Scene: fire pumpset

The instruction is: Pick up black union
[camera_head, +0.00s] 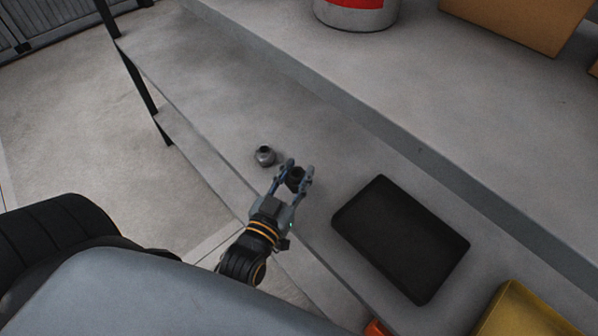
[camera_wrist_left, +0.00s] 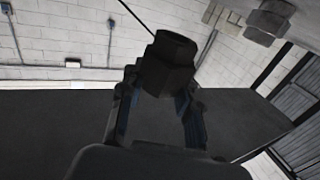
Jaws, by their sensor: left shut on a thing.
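The black union (camera_head: 295,178) is between the fingers of my left gripper (camera_head: 297,172), over the grey shelf (camera_head: 215,90). In the left wrist view the black union (camera_wrist_left: 168,62) shows as a dark, rounded block between the two fingertips of the left gripper (camera_wrist_left: 160,88), which is shut on it. I cannot tell whether the union touches the shelf. My right gripper is not in view.
A grey metal fitting (camera_head: 265,156) stands on the shelf just left of the gripper. A black tray (camera_head: 400,238) lies to the right, with a yellow bin (camera_head: 525,312) at the lower right. A raised ledge (camera_head: 420,70) runs behind, holding a red-banded can (camera_head: 356,14) and a cardboard box (camera_head: 520,22).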

